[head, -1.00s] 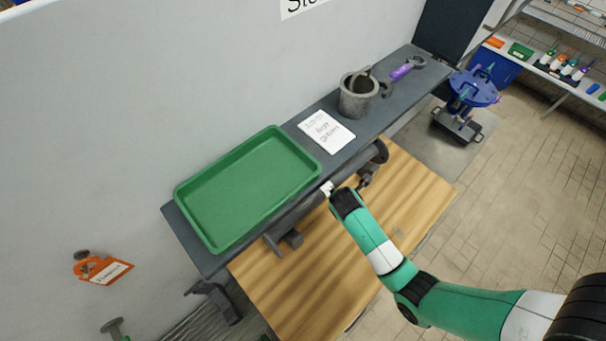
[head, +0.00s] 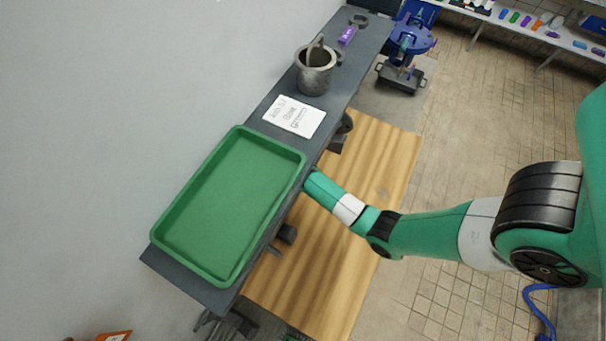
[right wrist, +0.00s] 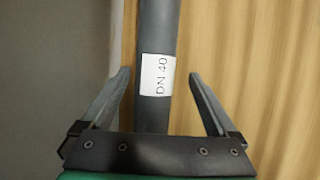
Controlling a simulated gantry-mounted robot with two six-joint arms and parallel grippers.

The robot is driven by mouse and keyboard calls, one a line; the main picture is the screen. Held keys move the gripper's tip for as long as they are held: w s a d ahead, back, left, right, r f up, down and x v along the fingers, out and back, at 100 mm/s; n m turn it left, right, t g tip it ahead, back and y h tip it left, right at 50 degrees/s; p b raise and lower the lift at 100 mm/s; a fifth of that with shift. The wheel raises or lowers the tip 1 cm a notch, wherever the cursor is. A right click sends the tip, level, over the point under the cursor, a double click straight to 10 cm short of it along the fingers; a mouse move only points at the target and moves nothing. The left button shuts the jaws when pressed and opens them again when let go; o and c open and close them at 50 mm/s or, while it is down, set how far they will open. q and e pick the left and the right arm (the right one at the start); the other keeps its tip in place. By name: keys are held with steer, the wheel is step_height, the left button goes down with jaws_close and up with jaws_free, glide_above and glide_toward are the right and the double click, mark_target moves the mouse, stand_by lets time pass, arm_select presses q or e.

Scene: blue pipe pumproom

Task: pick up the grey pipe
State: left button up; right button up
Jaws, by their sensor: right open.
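The grey pipe (right wrist: 157,28) runs up and down through the right wrist view, with a white label (right wrist: 157,75) reading DN 40. My right gripper (right wrist: 158,78) is open, with one finger on each side of the pipe near the label. Neither finger visibly touches it. In the head view, short dark grey parts, seemingly of the pipe (head: 287,234), show beside the shelf above the wooden top. Most of the pipe and my right gripper are hidden there by the shelf and my arm. My left gripper is out of view.
A dark shelf (head: 326,133) along the wall carries a green tray (head: 222,210), a white note (head: 294,116), a grey pot (head: 314,76) and a purple-handled tool (head: 348,35). The wooden top (head: 385,160) lies below. A blue device (head: 408,40) stands at the back.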

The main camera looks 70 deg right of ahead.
steer(key=b+x, duration=0.1)
steer(key=x, duration=0.1)
steer(key=b+x, duration=0.1)
steer(key=x, duration=0.2)
steer(key=shift+w+d, duration=0.25)
steer(key=shift+d, duration=0.05)
steer(key=shift+r, duration=0.1)
jaws_close()
steer(key=shift+r, duration=0.1)
